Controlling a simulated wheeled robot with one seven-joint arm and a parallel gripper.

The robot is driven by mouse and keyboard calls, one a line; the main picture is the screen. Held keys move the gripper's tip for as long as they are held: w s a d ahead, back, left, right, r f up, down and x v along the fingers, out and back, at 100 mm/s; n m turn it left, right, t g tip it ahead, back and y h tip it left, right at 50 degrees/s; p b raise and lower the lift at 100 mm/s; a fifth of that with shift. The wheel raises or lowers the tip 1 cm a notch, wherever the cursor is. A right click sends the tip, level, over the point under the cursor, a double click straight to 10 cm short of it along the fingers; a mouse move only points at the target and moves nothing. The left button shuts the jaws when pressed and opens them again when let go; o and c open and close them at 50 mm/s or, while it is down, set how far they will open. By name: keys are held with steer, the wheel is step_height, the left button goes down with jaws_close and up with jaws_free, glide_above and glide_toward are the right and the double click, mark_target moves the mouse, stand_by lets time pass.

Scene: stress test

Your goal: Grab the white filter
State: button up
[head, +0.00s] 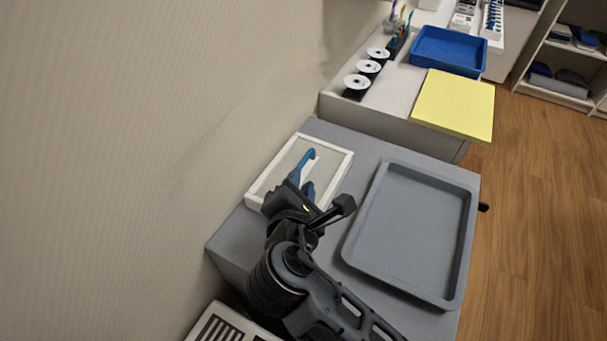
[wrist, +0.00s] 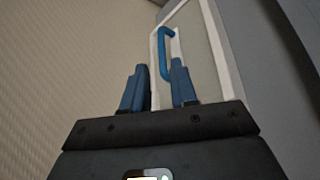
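The white filter (head: 276,173) is a flat panel with a white frame, lying on the grey table top against the wall. In the wrist view its white frame (wrist: 216,45) shows ahead of my gripper. A blue handle (head: 309,154) stands on it; in the wrist view the handle (wrist: 165,42) is a hooked bar. My gripper (head: 303,187) is over the near part of the filter. In the wrist view my gripper (wrist: 159,68) has its blue fingers apart, with the handle's near end seemingly between the tips. Contact cannot be told. My arm hides the filter's near corner.
A grey tray (head: 412,232) lies right of the filter on the same table (head: 325,130). Beyond stand a white counter (head: 390,95) with discs on black stands (head: 357,84), a yellow board (head: 455,103) and a blue tray (head: 448,48). The wall (head: 150,150) is close on the left.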

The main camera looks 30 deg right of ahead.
mark_target(303, 173)
steer(key=shift+x, duration=1.55)
steer(key=x, duration=0.4)
steer(key=shift+w+a+f, duration=0.1)
steer(key=shift+w+f, duration=0.3)
steer(key=shift+f, duration=0.15)
jaws_close()
